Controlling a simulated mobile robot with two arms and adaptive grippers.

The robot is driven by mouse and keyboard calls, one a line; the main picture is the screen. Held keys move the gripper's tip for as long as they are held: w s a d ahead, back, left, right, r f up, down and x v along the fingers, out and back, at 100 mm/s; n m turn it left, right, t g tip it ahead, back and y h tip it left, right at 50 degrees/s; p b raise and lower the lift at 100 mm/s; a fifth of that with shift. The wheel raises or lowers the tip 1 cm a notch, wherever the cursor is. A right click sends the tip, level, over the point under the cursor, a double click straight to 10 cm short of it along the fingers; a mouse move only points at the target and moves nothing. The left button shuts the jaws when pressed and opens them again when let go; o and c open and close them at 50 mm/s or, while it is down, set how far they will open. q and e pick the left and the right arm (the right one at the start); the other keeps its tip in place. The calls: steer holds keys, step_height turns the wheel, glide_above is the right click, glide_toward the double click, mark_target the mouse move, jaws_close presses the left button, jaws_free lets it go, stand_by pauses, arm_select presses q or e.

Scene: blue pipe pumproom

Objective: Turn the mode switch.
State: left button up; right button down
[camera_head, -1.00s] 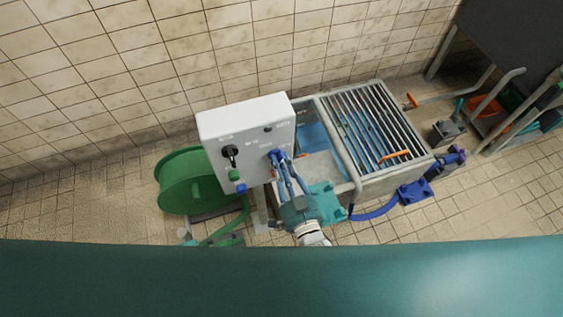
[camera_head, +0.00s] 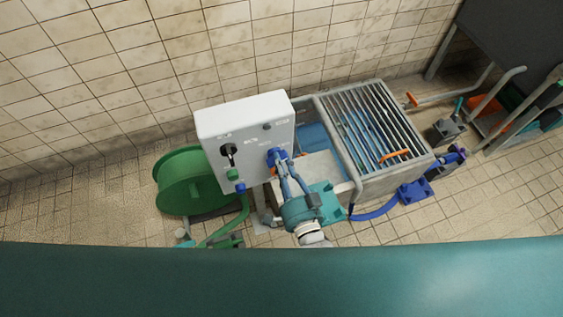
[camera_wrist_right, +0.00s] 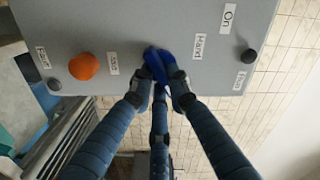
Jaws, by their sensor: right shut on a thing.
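The white control panel (camera_head: 248,118) stands in the middle of the head view, with a blue switch knob (camera_head: 276,156) low on its right side. My right gripper (camera_head: 281,162) reaches up to the panel and its fingers are shut on this knob. In the right wrist view the blue knob (camera_wrist_right: 158,66) shows as a bar between the fingertips of the gripper (camera_wrist_right: 163,82), tilted slightly. A label reading Hand (camera_wrist_right: 200,46) is close beside it. The fingertips cover part of the knob. My left gripper is not in view.
A green hose reel (camera_head: 180,182) stands left of the panel. A grated basin (camera_head: 372,125) is close on the right. Floor is free at far left.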

steer(key=shift+f, duration=0.1)
steer(key=c, duration=1.7)
jaws_free()
steer(key=shift+o, duration=0.2)
steer(key=v, duration=1.2)
steer(key=s+d+f+n+g+h, duration=0.1)
steer(key=s+d+f+n+g, duration=0.15)
steer(key=f, duration=0.65)
steer(key=s+d+f+n+g+h, duration=0.1)
steer(key=s+d+f+n+g, duration=0.15)
steer(key=f, duration=0.65)
steer(key=s+d+f+n+g, duration=0.2)
steer(key=s+d+f+g, duration=0.1)
steer(key=f, duration=0.6)
steer(key=s+d+f+n+g+h, duration=0.1)
steer(key=s+d+f+g, duration=0.3)
steer(key=s, duration=0.6)
steer(key=s+d+f+n+g+h, duration=0.2)
steer(key=s+d+f+g, duration=0.2)
steer(key=s+d+f, duration=0.3)
steer(key=s+f, duration=0.2)
steer(key=s, duration=0.1)
steer(key=shift+f+n+h, duration=0.25)
steer(key=shift+n+h, duration=0.05)
steer(key=shift+n, duration=0.1)
